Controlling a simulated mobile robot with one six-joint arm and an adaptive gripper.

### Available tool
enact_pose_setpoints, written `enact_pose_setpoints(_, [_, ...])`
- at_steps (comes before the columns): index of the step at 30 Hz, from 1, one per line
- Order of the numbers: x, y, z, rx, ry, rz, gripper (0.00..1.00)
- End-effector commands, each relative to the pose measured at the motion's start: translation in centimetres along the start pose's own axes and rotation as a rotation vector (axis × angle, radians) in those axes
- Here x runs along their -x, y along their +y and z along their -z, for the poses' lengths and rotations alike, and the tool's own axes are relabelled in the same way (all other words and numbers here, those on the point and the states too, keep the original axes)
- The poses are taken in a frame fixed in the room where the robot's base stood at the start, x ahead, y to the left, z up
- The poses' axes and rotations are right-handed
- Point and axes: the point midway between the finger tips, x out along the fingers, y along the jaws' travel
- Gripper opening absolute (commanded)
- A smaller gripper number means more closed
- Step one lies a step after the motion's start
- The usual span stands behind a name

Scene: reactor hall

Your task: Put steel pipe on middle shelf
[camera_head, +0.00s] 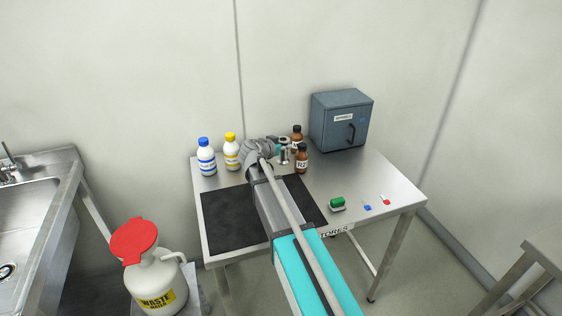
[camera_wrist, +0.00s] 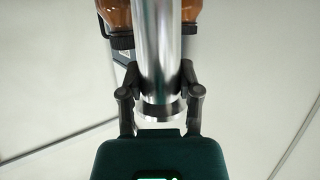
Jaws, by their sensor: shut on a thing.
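The steel pipe (camera_wrist: 158,45) is a shiny cylinder with a darker band and rim near its end, in the wrist view. My gripper (camera_wrist: 160,98) is shut on it, with a dark finger on each side. In the head view, the steel pipe (camera_head: 284,154) shows as a small flanged metal piece at the end of my arm, over the back of the steel table. My gripper (camera_head: 277,147) is partly hidden there by my arm. How far the pipe is above the table is unclear. No middle shelf is recognisable in either view.
Brown bottles (camera_head: 302,158) stand close right of the pipe; blue-capped (camera_head: 206,156) and yellow-capped (camera_head: 232,152) bottles stand left. A grey cabinet (camera_head: 341,120) sits at the back right of the table (camera_head: 375,178). A waste jug (camera_head: 155,280) stands left.

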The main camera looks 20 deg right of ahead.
Motion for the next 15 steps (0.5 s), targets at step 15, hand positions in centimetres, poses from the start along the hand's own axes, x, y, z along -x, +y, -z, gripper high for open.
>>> enact_pose_setpoints(15, [-1.09, -1.36, -1.42, 0.0, 0.001, 0.0, 0.0])
